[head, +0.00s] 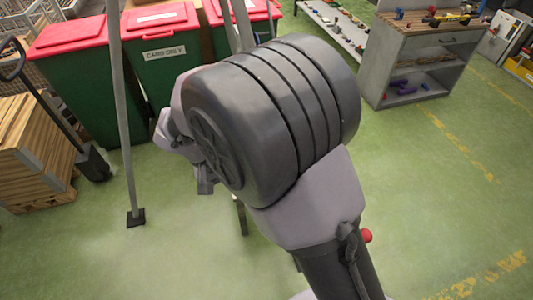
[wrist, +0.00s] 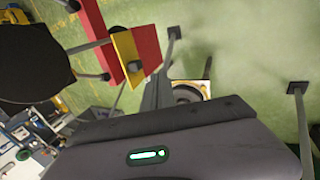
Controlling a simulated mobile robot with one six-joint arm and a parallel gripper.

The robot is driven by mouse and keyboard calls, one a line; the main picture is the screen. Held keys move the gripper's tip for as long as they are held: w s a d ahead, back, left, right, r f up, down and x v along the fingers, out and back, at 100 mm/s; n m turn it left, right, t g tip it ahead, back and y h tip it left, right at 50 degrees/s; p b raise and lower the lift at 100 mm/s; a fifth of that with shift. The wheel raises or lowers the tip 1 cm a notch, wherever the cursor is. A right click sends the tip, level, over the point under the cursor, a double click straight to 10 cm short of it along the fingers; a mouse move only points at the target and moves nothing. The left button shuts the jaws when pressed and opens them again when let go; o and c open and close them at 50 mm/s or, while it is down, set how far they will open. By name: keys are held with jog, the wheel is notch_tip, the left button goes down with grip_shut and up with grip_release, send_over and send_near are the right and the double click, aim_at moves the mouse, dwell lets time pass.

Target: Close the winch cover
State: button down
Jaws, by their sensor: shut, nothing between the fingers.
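In the wrist view, a red block with a yellow plate (wrist: 124,45) and a dark round knob on it stands at the upper left on grey supports. It may be the winch and its cover, but I cannot tell for certain, nor how far any cover is open. My gripper (wrist: 158,90) shows partly in the wrist view, beyond my dark wrist housing. It is shut and empty, apart from the yellow plate in the picture. In the head view my own arm fills the middle and hides what lies behind it.
Green bins with red lids (head: 160,50) stand at the back left. A grey post (head: 122,120) rises from a foot on the floor. Wooden crates (head: 32,150) are at the left. A grey workbench (head: 420,65) is at the back right. The right floor is clear.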

jog(key=w+d+f+b, duration=0.2)
jog(key=d+f+b, duration=0.2)
jog(key=d+f, duration=0.3)
jog(key=shift+w+d+f, duration=0.15)
jog(key=shift+d+f, duration=0.05)
jog(key=shift+f, duration=0.5)
jog(key=shift+d+r, duration=0.25)
jog(key=shift+r, duration=0.05)
jog(key=shift+w+d+r, duration=0.25)
jog(key=shift+d, duration=0.55)
jog(key=shift+w+d+r, duration=0.25)
jog(key=shift+d+r, duration=0.05)
jog(key=shift+d, duration=0.55)
jog(key=shift+w+d+r, duration=0.25)
jog(key=shift+d, duration=0.55)
